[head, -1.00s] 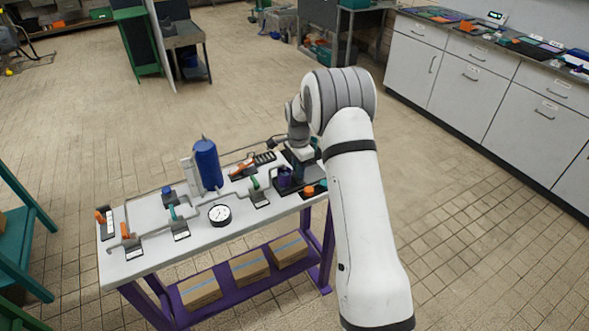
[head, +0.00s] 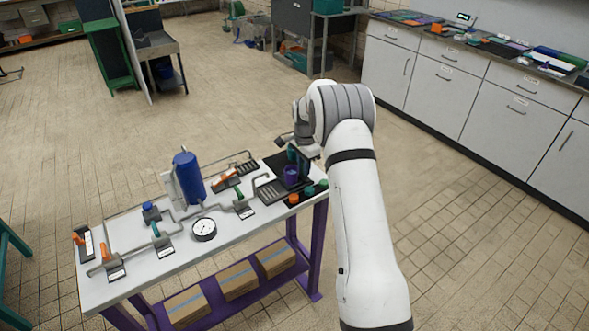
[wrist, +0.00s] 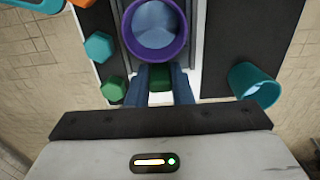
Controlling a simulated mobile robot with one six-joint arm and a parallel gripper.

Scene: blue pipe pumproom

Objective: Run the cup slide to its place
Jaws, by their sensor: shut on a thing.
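A purple cup (head: 291,174) stands upright on a black panel (head: 270,190) at the right end of the white bench. In the wrist view the purple cup (wrist: 155,24) is open-topped, just beyond my fingertips, on a pale strip between dark plates; this looks like the cup slide. My gripper (wrist: 161,85) is shut on a green piece (wrist: 160,78), apparently the slide's handle. In the head view my arm partly hides the gripper and the handle. A teal cup (wrist: 254,85) is to the right in the wrist view.
Orange (head: 293,199), green (head: 309,190) and teal (head: 323,184) knobs line the bench's front edge beside the panel. Pipes with valves, a blue tank (head: 188,177) and a gauge (head: 204,229) fill the rest of the bench. The floor to the right is clear.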

